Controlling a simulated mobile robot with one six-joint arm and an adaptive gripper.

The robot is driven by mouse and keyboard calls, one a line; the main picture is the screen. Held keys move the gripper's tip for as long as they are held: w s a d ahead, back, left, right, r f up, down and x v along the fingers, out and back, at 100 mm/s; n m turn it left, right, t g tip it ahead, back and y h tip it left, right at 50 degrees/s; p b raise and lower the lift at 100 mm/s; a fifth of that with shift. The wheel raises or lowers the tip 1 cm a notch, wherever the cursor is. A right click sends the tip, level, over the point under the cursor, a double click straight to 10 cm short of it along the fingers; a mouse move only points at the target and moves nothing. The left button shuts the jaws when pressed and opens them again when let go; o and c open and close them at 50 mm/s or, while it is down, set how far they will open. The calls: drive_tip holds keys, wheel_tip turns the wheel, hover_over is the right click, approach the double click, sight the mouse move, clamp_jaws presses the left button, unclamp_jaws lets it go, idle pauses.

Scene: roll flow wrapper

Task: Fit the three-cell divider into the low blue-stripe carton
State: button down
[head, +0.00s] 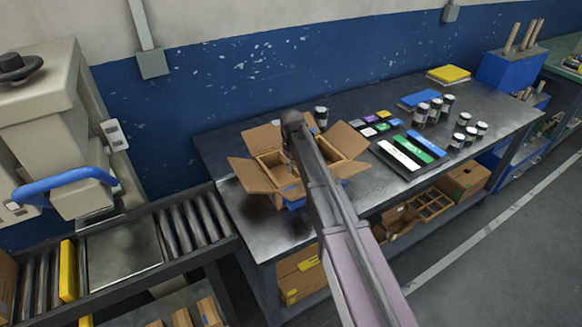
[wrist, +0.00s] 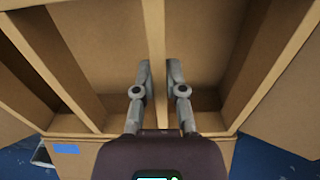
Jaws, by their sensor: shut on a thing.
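The open cardboard carton (head: 290,192) stands on the metal table with its flaps spread, and a bit of blue shows low on its front. In the wrist view, a blue mark (wrist: 66,150) shows on a cardboard face at lower left. My gripper (wrist: 160,75) is shut on a thin upright wall of the brown divider (wrist: 155,25), one finger on each side. Other cardboard walls run along both sides. The divider is at the carton's opening; I cannot tell how deep it sits. In the head view, my arm hides the gripper and the carton's middle.
A roller conveyor (head: 185,226) is at left. A gridded cardboard piece (head: 431,206) is on the lower shelf.

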drive_tip(key=c, duration=0.7)
unclamp_jaws()
drive_tip(key=shift+r, duration=0.2)
wheel_tip(320, 180, up, 13)
drive_tip(key=p, duration=1.3)
drive_tip(key=shift+f, duration=0.1)
drive_tip(key=s+d+m, duration=0.6)
drive_tip(key=s+d, duration=1.7)
drive_tip(key=s, duration=0.2)
drive_tip(key=shift+m, duration=0.4)
drive_tip(key=shift+s, duration=0.1)
